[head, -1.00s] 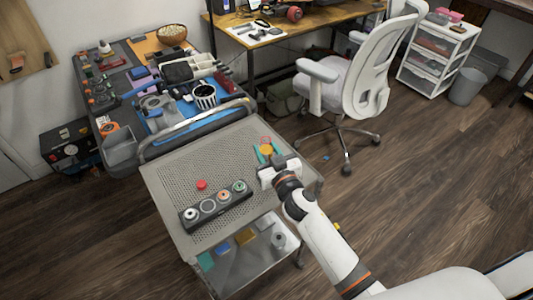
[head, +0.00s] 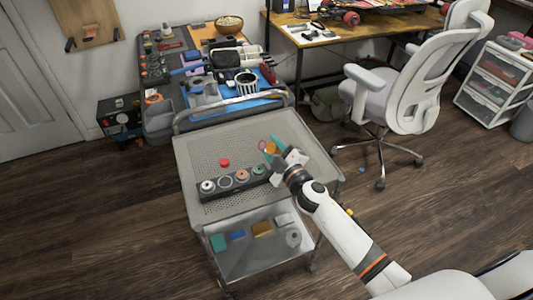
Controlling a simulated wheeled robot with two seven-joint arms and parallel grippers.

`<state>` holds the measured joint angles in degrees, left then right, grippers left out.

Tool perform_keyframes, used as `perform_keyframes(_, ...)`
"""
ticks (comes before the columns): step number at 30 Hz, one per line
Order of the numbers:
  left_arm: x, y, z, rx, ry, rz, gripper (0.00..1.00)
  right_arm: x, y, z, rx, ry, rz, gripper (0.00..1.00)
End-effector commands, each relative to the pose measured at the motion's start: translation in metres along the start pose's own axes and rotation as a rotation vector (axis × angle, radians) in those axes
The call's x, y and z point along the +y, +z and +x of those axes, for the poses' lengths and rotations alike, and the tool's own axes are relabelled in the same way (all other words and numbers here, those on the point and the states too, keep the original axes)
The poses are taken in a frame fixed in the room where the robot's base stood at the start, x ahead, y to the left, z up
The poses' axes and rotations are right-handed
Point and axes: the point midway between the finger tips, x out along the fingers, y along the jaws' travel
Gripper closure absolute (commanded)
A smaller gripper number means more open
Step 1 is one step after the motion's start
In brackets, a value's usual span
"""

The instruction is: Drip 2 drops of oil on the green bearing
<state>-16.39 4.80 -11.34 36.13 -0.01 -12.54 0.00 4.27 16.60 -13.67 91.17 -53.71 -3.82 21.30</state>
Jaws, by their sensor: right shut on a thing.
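The green bearing (head: 258,170) sits at the right end of a dark block (head: 233,185) on the cart's perforated top. My right gripper (head: 270,146) is just behind and right of it, above the cart top. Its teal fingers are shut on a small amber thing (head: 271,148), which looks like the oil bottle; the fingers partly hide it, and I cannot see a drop. A thin red ring outline shows at the left finger. My left gripper is not in view.
The same block holds an orange-centred bearing (head: 241,175), a grey ring (head: 225,181) and a white-topped one (head: 208,186). A red cap-like piece (head: 225,162) lies behind the block. The grey cart top (head: 205,145) is otherwise clear. A cluttered workbench stands behind, an office chair (head: 430,85) right.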

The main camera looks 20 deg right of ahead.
Motion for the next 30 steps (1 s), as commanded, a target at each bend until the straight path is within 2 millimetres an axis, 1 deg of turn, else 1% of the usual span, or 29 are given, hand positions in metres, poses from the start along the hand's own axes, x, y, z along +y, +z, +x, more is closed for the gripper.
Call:
perform_keyframes(1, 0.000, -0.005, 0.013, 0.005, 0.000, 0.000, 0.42, 0.010, -0.009, 0.000, 0.000, 0.003, -0.050, 0.88)
perform_keyframes(6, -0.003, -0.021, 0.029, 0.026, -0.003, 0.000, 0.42, 0.018, -0.024, -0.001, 0.000, 0.003, -0.244, 0.88)
perform_keyframes(9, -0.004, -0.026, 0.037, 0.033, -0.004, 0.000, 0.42, 0.021, -0.031, 0.000, -0.001, 0.002, -0.357, 0.88)
perform_keyframes(10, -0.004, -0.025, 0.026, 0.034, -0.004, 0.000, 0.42, 0.011, -0.023, 0.000, -0.002, 0.001, -0.399, 0.88)
perform_keyframes(11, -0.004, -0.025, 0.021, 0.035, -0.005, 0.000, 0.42, 0.008, -0.021, 0.000, -0.002, 0.002, -0.441, 0.88)
perform_keyframes(15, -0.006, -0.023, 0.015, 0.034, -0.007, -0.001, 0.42, 0.002, -0.017, 0.000, 0.000, 0.001, -0.590, 0.88)
perform_keyframes(18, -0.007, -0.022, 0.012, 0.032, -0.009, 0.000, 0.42, 0.000, -0.016, 0.000, 0.000, 0.002, -0.654, 0.88)
perform_keyframes(22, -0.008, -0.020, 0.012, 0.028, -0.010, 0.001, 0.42, -0.001, -0.016, 0.000, 0.000, 0.002, -0.688, 0.88)
perform_keyframes(30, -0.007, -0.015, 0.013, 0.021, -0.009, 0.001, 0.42, -0.001, -0.017, 0.000, 0.000, 0.002, -0.689, 0.88)
